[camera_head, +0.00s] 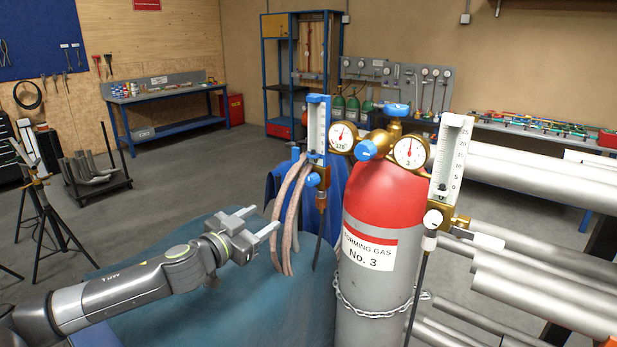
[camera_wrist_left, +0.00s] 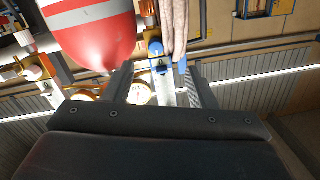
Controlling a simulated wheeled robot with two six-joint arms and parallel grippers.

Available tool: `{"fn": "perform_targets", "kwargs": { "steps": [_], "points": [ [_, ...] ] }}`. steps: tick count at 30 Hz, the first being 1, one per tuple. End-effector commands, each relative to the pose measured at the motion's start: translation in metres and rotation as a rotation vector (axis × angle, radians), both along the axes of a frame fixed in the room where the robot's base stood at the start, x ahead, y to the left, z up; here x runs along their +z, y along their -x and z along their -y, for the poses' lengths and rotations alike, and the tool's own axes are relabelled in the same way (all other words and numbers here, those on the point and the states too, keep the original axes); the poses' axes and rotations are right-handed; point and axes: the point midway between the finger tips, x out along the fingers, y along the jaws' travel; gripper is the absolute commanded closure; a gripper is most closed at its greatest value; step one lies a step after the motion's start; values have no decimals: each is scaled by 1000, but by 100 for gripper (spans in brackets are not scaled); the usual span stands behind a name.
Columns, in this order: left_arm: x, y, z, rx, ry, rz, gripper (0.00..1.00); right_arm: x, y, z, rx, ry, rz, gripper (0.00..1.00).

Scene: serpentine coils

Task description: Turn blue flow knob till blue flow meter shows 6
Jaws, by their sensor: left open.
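The blue flow meter (camera_head: 318,130) is a clear scaled tube in a blue frame, upright left of the red-topped cylinder; its float and numbers are too small to read. The blue flow knob (camera_head: 312,180) sits at its foot on a brass fitting. My left gripper (camera_head: 263,220) is open and empty, to the left of and lower than the knob, apart from it, with its fingers pointing right. In the left wrist view, the meter's scale (camera_wrist_left: 165,92) appears upside down between my open fingers (camera_wrist_left: 162,84). My right gripper is not in view.
Pinkish hoses (camera_head: 285,215) hang between my left gripper and the knob. A chained gas cylinder (camera_head: 372,290) stands right of them, with pressure gauges, another blue knob (camera_head: 366,151) and a white-knobbed flow meter (camera_head: 452,155). Metal pipes (camera_head: 545,255) fill the right. A teal-covered surface (camera_head: 230,305) lies below my arm.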

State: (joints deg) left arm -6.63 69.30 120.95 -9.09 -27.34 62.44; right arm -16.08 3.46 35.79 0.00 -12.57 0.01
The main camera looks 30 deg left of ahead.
Motion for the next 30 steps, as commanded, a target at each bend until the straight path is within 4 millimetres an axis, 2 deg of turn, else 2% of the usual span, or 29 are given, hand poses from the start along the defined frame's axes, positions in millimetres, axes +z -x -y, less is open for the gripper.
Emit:
{"fn": "perform_targets", "kwargs": {
  "steps": [1, 4, 13, 20, 25, 30],
  "points": [
    [8, -2, 2, -16, -4, 9, 49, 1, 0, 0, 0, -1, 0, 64],
    [15, -4, 4, -34, -4, 19, 49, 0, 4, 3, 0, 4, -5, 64],
    [12, -18, 4, -32, -1, 26, 49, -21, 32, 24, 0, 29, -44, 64],
    [12, -34, 6, -38, -2, 25, 49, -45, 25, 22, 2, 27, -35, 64],
    [15, -49, 4, -30, 1, 26, 49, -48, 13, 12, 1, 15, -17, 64],
    [15, -64, 7, -36, 2, 24, 49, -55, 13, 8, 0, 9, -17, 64]
  ]
}}
